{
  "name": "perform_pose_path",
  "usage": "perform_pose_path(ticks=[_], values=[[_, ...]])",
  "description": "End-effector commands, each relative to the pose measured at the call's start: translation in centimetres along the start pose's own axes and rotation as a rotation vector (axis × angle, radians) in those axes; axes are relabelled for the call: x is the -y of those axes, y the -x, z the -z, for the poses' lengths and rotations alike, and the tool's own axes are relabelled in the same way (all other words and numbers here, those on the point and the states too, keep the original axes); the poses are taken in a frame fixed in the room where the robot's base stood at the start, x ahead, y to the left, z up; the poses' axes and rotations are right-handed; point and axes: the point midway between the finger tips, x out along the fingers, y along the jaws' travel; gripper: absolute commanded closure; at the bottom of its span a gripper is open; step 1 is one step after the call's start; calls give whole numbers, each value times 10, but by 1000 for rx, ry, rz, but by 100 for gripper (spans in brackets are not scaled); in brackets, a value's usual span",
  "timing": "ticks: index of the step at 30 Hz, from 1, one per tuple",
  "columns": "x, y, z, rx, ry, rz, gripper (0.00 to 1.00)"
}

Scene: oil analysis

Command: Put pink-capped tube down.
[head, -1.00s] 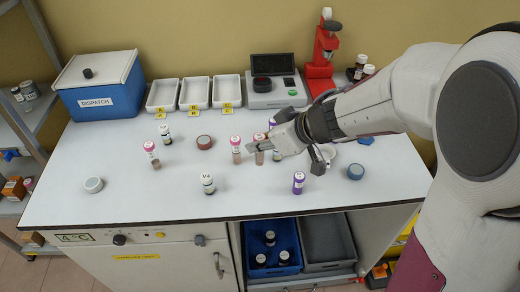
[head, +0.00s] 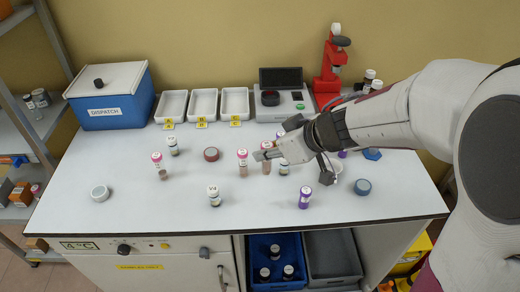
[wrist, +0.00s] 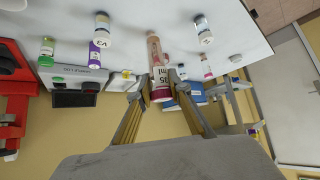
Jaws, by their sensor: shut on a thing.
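My gripper (head: 264,156) is shut on a pink-capped tube (head: 267,166) and holds it upright over the middle of the table. In the wrist view the tube (wrist: 157,58) sits between the two fingers, its labelled part toward the camera. I cannot tell whether its base touches the table. Another pink-capped tube (head: 242,164) stands close on its left, apart from it. A third pink-capped tube (head: 159,166) stands farther left.
White-capped vials stand in front (head: 214,197), at the back (head: 172,146) and close right of the held tube (head: 283,168). A purple tube (head: 304,198) stands at front right. Trays (head: 202,105) and the dispatch box (head: 108,98) line the back.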

Motion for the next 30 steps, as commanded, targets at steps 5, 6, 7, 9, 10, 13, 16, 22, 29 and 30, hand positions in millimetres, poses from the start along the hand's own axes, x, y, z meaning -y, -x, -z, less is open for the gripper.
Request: perform_pose_path(ticks=[5,6,7,9,10,13,16,22,29,30], values=[[-1,-3,5,-1,4,5,100],[-2,-5,8,-1,7,7,100],[-2,-6,10,-2,9,9,100],[-4,-11,16,-3,14,15,100],[-5,-12,20,-4,16,18,100],[-7,-21,32,-5,26,29,100],[-9,-30,46,-7,38,42,100],[-13,-51,75,-8,60,65,100],[-12,-77,108,-8,88,92,100],[-12,-82,114,-8,91,97,100]])
